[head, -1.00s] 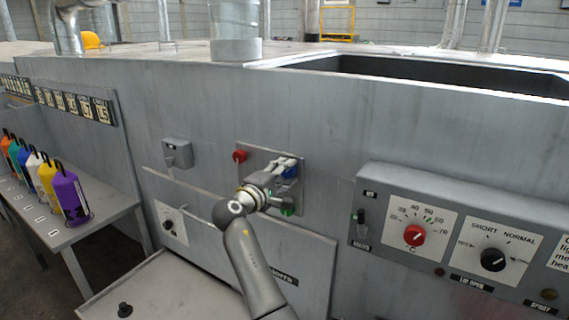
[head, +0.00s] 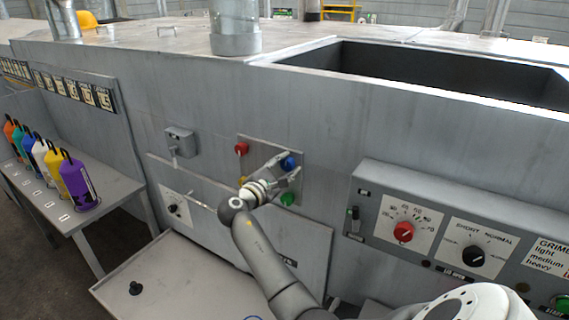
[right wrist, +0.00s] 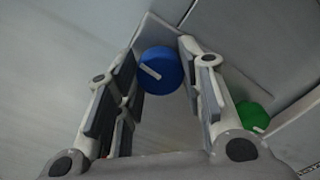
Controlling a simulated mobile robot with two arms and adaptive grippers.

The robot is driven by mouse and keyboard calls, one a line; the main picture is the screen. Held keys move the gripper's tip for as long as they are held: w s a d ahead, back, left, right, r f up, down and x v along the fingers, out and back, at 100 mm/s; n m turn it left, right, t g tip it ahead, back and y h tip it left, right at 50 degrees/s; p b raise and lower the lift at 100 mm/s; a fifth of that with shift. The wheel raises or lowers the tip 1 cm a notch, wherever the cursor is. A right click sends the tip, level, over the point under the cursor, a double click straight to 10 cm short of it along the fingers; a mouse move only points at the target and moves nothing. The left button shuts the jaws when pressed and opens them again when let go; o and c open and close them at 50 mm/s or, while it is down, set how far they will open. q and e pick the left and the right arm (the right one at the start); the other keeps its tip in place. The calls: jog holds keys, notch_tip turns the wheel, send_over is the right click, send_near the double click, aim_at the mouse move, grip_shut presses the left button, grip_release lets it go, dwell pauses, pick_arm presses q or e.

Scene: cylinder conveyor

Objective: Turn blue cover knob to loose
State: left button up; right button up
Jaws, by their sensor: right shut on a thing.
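The blue cover knob (head: 289,162) sits on a small square panel (head: 258,150) on the grey machine front, right of a red knob (head: 241,149) and above a green knob (head: 288,198). My right gripper (head: 291,165) reaches the panel with one finger above and one below the blue knob. In the right wrist view, the blue knob (right wrist: 160,71) lies between the two fingertips, with its short white mark slanting. The gripper is shut on it. The green knob (right wrist: 253,116) shows outside the right finger. My left gripper is not in view.
A grey lever box (head: 181,141) is left of the panel. A control box with a red dial (head: 403,232) and black dial (head: 473,256) juts out at right. Coloured bottles stand on a side bench (head: 105,195). A low tray (head: 180,275) lies below.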

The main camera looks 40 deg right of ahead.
dwell(0.4)
jog(key=o, duration=1)
jog(key=shift+w, duration=0.1)
jog(key=shift+o, duration=0.2)
jog(key=shift+a, duration=0.1)
jog(key=v, duration=1.2)
